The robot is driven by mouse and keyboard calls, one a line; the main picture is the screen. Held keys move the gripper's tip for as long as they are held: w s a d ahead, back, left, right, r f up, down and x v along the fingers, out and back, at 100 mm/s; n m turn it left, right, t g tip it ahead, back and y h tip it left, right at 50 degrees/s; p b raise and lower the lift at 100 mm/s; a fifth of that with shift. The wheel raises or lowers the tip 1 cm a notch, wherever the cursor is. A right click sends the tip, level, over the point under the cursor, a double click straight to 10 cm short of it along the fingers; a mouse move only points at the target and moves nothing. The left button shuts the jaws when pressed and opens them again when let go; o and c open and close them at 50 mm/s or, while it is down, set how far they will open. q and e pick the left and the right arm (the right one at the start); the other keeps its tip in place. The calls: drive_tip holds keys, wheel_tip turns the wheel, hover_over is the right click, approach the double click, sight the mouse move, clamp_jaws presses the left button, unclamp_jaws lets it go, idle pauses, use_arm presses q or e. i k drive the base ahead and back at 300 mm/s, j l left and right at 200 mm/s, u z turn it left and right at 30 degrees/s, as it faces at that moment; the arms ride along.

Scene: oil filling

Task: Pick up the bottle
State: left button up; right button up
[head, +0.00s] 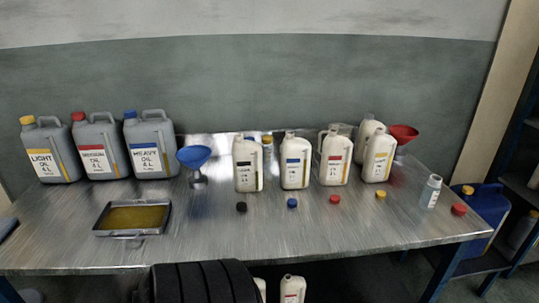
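Neither of my grippers shows in the head view. Several white bottles stand upright on the metal table: one with a black label (247,166), one with a blue label (295,163), one with a red label (335,159) and one with a yellow label (378,158). Another white bottle (366,131) stands partly hidden behind the last two. A small clear bottle (431,191) stands upright near the right end. I cannot tell which bottle the task means. Black (241,207), blue (292,203), red (333,199) and yellow (380,194) caps lie in front of the white bottles.
Grey oil canisters (96,148) stand at the back left. A blue funnel (194,157) is beside them, a red funnel (404,133) at the back right. A tray of yellowish liquid (102,218) lies front left. The front middle is clear.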

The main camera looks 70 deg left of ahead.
sight(336, 150)
drive_tip(key=u, duration=1.85)
